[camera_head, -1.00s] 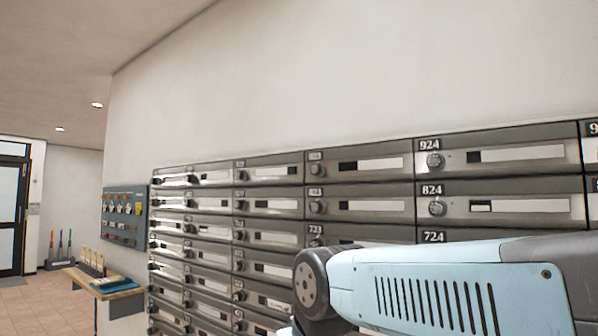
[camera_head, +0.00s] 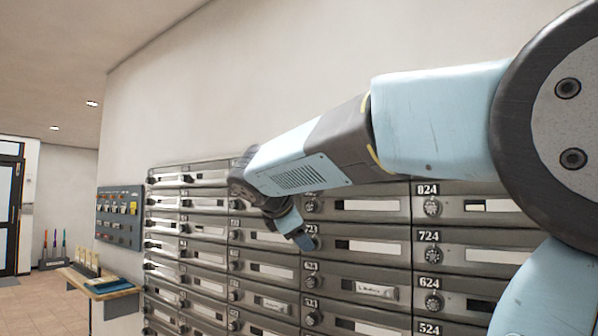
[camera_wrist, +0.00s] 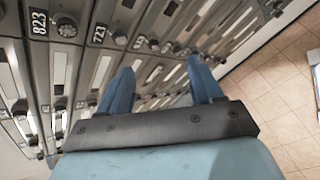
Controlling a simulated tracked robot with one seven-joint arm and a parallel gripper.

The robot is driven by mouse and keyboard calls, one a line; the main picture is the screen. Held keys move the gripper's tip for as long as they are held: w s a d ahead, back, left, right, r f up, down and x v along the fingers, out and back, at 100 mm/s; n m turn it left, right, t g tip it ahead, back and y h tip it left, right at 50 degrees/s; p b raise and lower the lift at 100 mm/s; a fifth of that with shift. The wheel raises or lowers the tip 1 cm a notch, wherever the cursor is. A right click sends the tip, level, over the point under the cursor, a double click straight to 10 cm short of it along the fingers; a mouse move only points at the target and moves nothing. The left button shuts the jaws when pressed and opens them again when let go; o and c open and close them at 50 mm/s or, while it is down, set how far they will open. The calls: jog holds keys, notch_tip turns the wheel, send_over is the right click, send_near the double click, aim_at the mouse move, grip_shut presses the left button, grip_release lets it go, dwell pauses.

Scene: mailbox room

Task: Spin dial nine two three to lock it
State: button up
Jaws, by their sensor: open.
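Dial 923 cannot be made out in either view; in the head view my arm covers the top-row spot above box 823. The dial of box 823 (camera_wrist: 66,26) shows in the wrist view at the upper left, beside its number plate (camera_wrist: 39,22). The dial of box 723 (camera_wrist: 120,38) is to its right, beyond my left finger. My gripper (camera_wrist: 161,70) is open and empty, its two blue fingers apart in front of the boxes. In the head view my gripper (camera_head: 303,240) points down to the right, near the 723 row.
The mailbox wall (camera_head: 375,247) has several rows of boxes with protruding dials. A wooden shelf (camera_head: 112,294) and a key panel (camera_head: 119,217) are at the left. The tiled floor (camera_wrist: 283,95) is open at the right of the wrist view.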

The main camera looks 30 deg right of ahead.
jog(key=w+r+n+t+h, duration=0.2)
jog(key=w+r+n+h, duration=0.6)
jog(key=w+r, duration=0.65)
jog(key=w+d+r, duration=0.1)
jog(key=w+d, duration=0.1)
jog(key=d, duration=0.4)
jog(key=w+d+r+y, duration=0.1)
jog(key=w+d, duration=0.1)
jog(key=d, duration=0.5)
jog(key=shift+w+n, duration=0.3)
jog(key=shift+w, duration=0.05)
jog(key=c, duration=1.1)
jog(key=shift+o, duration=0.2)
